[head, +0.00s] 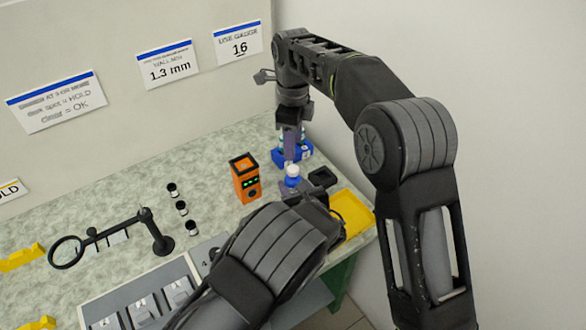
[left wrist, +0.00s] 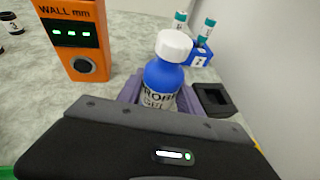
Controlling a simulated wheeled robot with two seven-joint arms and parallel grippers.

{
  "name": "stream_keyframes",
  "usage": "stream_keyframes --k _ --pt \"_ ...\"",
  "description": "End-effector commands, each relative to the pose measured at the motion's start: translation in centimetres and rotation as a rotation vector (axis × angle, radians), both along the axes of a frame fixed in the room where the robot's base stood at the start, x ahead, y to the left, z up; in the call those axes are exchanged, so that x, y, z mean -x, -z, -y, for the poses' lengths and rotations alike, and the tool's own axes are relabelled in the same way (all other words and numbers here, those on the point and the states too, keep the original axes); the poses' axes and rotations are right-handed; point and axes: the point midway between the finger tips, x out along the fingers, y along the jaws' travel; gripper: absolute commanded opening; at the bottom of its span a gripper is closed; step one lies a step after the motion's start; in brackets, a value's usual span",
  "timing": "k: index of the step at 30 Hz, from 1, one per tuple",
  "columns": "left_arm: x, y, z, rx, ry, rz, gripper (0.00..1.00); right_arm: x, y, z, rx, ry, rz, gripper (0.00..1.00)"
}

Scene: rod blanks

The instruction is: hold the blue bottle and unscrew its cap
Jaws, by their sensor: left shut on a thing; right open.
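The blue bottle (left wrist: 163,78) stands upright with its white cap (left wrist: 174,45) on, seen in the left wrist view. In the head view its white cap (head: 292,170) shows just above my left gripper (head: 292,188). My left gripper is shut on the bottle's body, with purple pads (left wrist: 133,90) at its sides; the hand hides the bottle's lower part. My right gripper (head: 290,153) is open and points down, just above and behind the cap in the head view. Whether it touches the cap cannot be told. It does not show in the left wrist view.
An orange wall gauge (head: 245,178) stands left of the bottle. A blue rack (left wrist: 199,54) with teal-capped vials is behind it. A black square holder (left wrist: 215,98) and a yellow tray (head: 352,213) are to the right. A magnifier stand (head: 155,232) and several small black-and-white pieces stand left.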

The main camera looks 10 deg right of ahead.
Motion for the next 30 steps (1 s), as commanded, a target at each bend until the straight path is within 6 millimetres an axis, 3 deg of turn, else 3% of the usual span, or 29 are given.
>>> stream_keyframes --k 9,22,30 --pt "0.0 0.0 0.0 0.000 0.000 0.000 0.00 0.0 0.0 0.0 0.000 0.314 0.000 0.46" --pt "0.0 0.0 0.0 0.000 0.000 0.000 0.00 0.0 0.4 0.0 0.000 0.327 0.000 0.46" --pt "0.0 0.0 0.0 0.000 0.000 0.000 0.00 0.0 3.5 0.1 0.001 0.327 -0.003 0.46"
